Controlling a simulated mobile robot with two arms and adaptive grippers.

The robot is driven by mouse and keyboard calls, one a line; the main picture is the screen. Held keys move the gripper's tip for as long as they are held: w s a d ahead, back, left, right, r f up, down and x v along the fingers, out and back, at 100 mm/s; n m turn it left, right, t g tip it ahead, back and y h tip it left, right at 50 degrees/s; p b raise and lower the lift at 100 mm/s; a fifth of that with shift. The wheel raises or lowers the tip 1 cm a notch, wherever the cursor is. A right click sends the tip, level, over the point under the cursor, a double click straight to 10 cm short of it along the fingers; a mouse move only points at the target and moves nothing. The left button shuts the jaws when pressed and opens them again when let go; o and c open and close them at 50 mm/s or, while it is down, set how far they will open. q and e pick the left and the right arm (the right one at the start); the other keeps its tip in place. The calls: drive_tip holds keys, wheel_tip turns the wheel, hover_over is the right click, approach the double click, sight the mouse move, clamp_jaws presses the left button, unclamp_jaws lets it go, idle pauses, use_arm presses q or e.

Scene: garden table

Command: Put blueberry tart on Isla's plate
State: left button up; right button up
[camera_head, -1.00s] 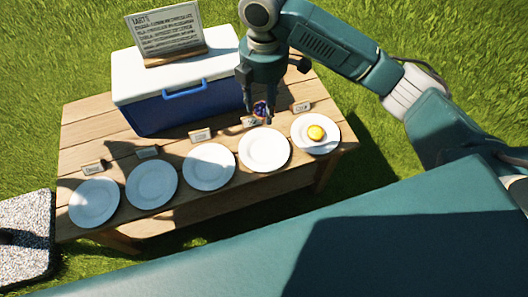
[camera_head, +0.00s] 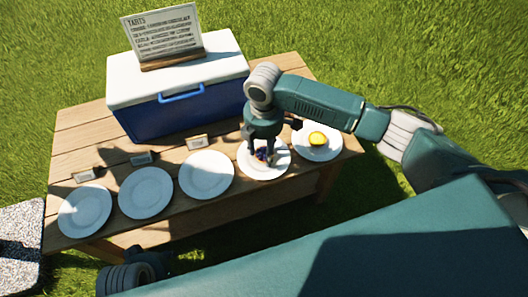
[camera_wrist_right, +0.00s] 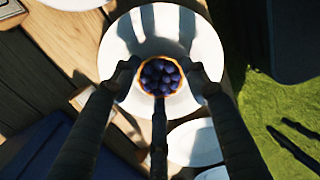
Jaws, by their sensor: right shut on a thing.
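The blueberry tart (camera_head: 262,154), dark blue berries in a golden crust, is in my right gripper (camera_head: 264,150). In the right wrist view, the fingers close around the tart (camera_wrist_right: 159,77). The tart is over the second white plate from the right (camera_head: 279,165), also seen in the right wrist view (camera_wrist_right: 190,38). I cannot tell whether it touches the plate. The name cards are too small to read, and this plate's card is hidden by my right gripper. Part of my left arm, with the left gripper (camera_head: 132,275), shows at the bottom left; its fingers are unclear.
A yellow tart (camera_head: 317,139) sits on the rightmost plate (camera_head: 332,151). Empty plates (camera_head: 206,175) line the table (camera_head: 82,138) to the left, with cards (camera_head: 197,142) behind them. A blue cooler (camera_head: 190,112) with a white lid carries a "TARTS" sign (camera_head: 163,33).

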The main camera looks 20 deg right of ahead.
sight(264, 152)
drive_tip(key=shift+f, duration=0.2)
use_arm(q)
drive_tip(key=shift+r, duration=0.2)
drive_tip(key=shift+f, duration=0.15)
use_arm(e)
drive_tip(key=shift+f, duration=0.15)
drive_tip(key=o, duration=1.2)
drive_tip(key=shift+c, duration=0.2)
drive_tip(key=shift+r, duration=0.35)
use_arm(q)
wheel_tip(264, 152, down, 11)
drive_tip(key=s+p, duration=0.2)
drive_tip(key=p, duration=0.1)
drive_tip(key=shift+r+g, duration=0.2)
drive_tip(key=shift+g, duration=0.1)
use_arm(e)
wheel_tip(264, 152, up, 12)
drive_tip(key=shift+f, duration=0.15)
